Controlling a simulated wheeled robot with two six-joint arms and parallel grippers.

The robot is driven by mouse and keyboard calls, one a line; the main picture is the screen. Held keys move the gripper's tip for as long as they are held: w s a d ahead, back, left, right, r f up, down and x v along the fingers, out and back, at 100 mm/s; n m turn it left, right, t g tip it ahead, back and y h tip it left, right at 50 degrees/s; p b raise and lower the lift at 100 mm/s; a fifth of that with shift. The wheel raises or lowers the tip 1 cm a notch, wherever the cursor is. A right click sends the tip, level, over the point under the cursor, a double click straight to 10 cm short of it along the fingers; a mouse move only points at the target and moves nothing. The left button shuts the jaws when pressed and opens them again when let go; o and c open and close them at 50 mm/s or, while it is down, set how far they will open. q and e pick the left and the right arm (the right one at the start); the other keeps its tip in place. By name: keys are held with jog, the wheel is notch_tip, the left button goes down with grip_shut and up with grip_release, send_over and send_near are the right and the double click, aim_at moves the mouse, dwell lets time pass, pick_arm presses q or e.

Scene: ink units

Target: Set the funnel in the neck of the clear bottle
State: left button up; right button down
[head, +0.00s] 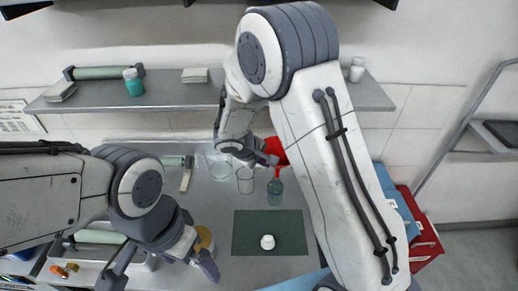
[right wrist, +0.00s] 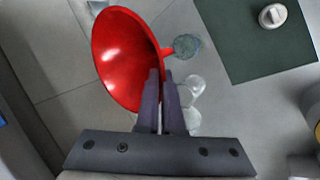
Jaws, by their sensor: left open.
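The red funnel (head: 277,150) is held by my right gripper (head: 262,158) above the back of the worktop. In the right wrist view, the funnel (right wrist: 124,55) lies tilted across the picture, with the two fingers (right wrist: 162,100) closed at its edge and its spout pointing at the bottle. The clear bottle (head: 275,192) stands upright with blue-green liquid in it. It also shows from above in the right wrist view (right wrist: 187,46). My left gripper (head: 162,268) is open and empty at the lower left.
A dark green mat (head: 248,240) with a small white item (head: 267,242) lies in front of the bottle. Glass beakers (head: 245,181) stand just left of the bottle. A yellow-topped jar (head: 204,238) is beside my left gripper. A shelf (head: 170,95) runs behind. A red box (head: 425,245) is at right.

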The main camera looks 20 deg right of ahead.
jog(key=shift+w+f, duration=0.1)
jog(key=shift+w, duration=0.05)
jog(key=shift+a+f+b, duration=0.1)
jog(key=shift+f+b, duration=1.75)
jog(key=shift+f, duration=0.9)
jog(key=shift+b, duration=0.75)
jog(key=shift+f+b, duration=0.5)
jog(key=shift+b, duration=0.15)
jog(key=c, duration=1.3)
grip_release()
jog(key=shift+c, duration=0.2)
jog(key=shift+r, duration=0.1)
